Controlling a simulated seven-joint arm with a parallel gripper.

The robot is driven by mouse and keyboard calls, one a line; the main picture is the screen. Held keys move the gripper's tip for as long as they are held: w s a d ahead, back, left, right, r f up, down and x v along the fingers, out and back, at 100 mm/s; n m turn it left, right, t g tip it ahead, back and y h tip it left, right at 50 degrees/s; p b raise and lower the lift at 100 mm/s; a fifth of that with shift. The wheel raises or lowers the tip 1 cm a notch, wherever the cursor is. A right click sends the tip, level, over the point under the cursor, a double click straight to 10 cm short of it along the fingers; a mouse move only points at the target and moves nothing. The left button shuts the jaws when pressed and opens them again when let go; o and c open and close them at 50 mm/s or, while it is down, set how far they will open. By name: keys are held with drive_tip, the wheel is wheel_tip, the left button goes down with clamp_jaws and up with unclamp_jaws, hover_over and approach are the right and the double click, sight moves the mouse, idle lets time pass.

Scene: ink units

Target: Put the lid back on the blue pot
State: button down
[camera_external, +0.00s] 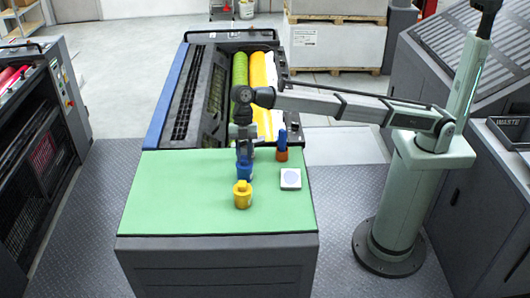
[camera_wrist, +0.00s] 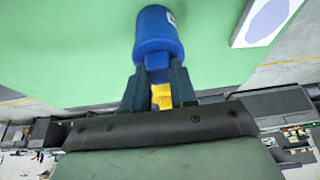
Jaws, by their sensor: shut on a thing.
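The blue pot (camera_external: 245,172) stands on the green top, behind the yellow pot (camera_external: 242,196). It also shows as a blue cylinder with a white label in the wrist view (camera_wrist: 158,32). My gripper (camera_external: 244,152) points down directly over the blue pot. In the wrist view its fingers (camera_wrist: 159,88) are shut on a narrow blue knob (camera_wrist: 157,73), which looks like the lid's handle. The knob lines up with the blue cylinder. I cannot make out a seam or gap between lid and pot. The fingers hide part of the knob.
A white tile with a pale disc (camera_external: 290,178) lies to the right. An orange-red pot with a blue upright piece (camera_external: 282,147) stands behind it. The green top (camera_external: 170,205) is clear at left and front. Green and yellow rollers (camera_external: 258,72) lie behind.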

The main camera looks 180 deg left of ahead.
drive_tip(key=shift+f, duration=0.1)
idle(0.7)
drive_tip(key=c, duration=0.8)
unclamp_jaws()
drive_tip(key=shift+o, duration=0.3)
drive_tip(key=o, duration=0.4)
drive_tip(key=shift+r, duration=3.55)
drive_tip(key=shift+c, duration=0.5)
clamp_jaws()
